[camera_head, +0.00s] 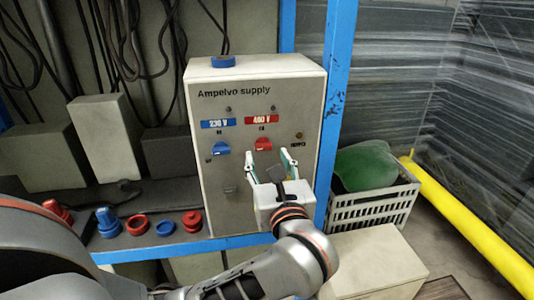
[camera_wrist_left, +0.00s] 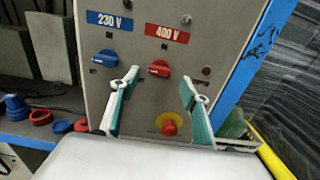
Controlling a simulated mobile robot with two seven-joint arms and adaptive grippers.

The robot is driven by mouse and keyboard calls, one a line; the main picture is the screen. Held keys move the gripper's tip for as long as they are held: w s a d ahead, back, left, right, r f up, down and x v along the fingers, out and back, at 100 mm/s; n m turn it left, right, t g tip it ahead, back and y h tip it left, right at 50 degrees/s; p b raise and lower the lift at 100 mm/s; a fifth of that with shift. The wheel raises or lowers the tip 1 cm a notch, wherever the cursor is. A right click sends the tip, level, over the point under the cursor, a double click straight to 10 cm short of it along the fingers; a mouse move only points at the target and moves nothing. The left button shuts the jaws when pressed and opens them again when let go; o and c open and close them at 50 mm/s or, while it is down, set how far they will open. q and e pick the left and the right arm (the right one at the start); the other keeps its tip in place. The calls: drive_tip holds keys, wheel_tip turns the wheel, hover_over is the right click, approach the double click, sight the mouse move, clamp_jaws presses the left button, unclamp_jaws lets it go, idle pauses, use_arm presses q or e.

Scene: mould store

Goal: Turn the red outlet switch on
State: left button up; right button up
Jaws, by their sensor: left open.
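The red outlet switch (camera_head: 263,144) is a rotary knob below the red 400 V label (camera_head: 262,119) on the pale Ampelvo supply box (camera_head: 225,100). In the left wrist view the red switch (camera_wrist_left: 159,68) shows unobstructed, its grip lying roughly sideways. My left gripper (camera_head: 272,160) is open and empty in front of the box, just below the red switch. In the left wrist view its fingertips (camera_wrist_left: 158,82) stand wide apart, one to either side of and slightly below the knob; no contact shows. My right gripper is not in view.
A blue switch (camera_head: 221,148) sits left of the red one, under the 230 V label. A red button on a yellow disc (camera_wrist_left: 169,128) is below. A blue post (camera_head: 333,110) borders the box's right side. Blue and red plugs (camera_head: 108,222) lie on the left shelf.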

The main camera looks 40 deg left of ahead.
sight(264, 148)
use_arm(q)
drive_tip(key=shift+x, duration=2)
drive_tip(key=c, duration=1.1)
